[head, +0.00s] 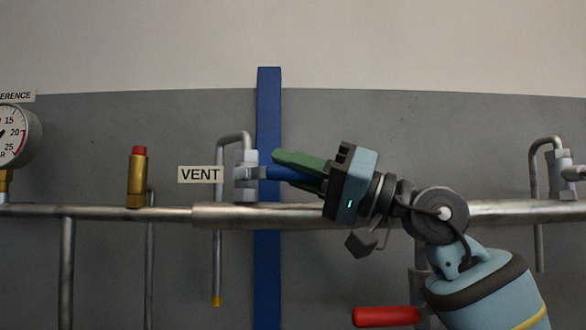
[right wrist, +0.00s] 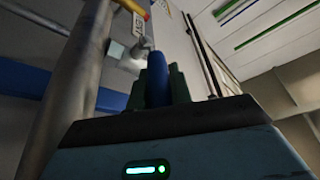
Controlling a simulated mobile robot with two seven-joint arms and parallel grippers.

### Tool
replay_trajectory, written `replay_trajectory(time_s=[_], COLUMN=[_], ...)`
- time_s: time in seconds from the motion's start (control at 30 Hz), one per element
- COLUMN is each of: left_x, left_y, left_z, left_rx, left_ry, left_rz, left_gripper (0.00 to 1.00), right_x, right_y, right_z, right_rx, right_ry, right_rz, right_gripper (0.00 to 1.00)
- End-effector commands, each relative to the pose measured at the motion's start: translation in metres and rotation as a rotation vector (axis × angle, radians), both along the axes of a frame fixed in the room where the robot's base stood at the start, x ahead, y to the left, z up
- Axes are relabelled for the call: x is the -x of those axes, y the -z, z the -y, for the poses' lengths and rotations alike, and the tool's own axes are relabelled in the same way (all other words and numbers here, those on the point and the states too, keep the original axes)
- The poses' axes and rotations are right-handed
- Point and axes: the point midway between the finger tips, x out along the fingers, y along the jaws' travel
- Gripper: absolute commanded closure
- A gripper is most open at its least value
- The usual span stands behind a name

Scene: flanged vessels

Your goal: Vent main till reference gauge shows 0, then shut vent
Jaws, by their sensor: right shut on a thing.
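The vent valve (head: 246,170) sits on the horizontal main pipe (head: 320,214), just right of the VENT label (head: 200,175). Its blue handle (head: 285,174) points right, roughly along the pipe. My right gripper (head: 300,171) is shut on this handle with its green fingers. The blue handle also shows between the fingers in the right wrist view (right wrist: 158,82). The reference gauge (head: 12,135) is cut off at the left edge; the numbers 15, 20 and 25 show, but its full reading cannot be told. My left gripper is not in view.
A brass fitting with a red cap (head: 137,178) stands on the pipe left of the vent. A vertical blue post (head: 268,110) runs behind the pipe. A red handle (head: 386,316) lies low by my right arm. Another valve (head: 560,172) is at the right.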

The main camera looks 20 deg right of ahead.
Motion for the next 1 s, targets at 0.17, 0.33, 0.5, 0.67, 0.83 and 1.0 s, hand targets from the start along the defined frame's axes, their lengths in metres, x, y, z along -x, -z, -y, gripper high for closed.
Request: replay_trajectory(time_s=[0.17,0.33,0.5,0.67,0.83,1.0], left_x=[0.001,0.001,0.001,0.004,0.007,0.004], left_y=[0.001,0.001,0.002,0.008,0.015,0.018], left_z=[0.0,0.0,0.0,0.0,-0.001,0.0], left_rx=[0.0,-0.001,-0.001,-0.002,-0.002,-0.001], left_ry=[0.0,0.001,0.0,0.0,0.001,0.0], left_rz=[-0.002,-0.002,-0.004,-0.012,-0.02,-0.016], left_gripper=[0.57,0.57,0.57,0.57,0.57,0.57], right_x=[0.0,0.0,0.0,0.007,0.02,0.03], right_y=[0.0,0.001,0.002,0.009,0.019,0.025], right_z=[0.0,0.0,0.002,0.017,0.04,0.057], right_rx=[-0.001,-0.001,0.0,-0.001,0.0,-0.001], right_ry=[-0.001,-0.001,0.0,0.003,0.003,0.0], right_rz=[-0.001,-0.002,-0.001,-0.003,-0.004,-0.003], right_gripper=[0.61,0.57,0.57,0.57,0.57,0.57])
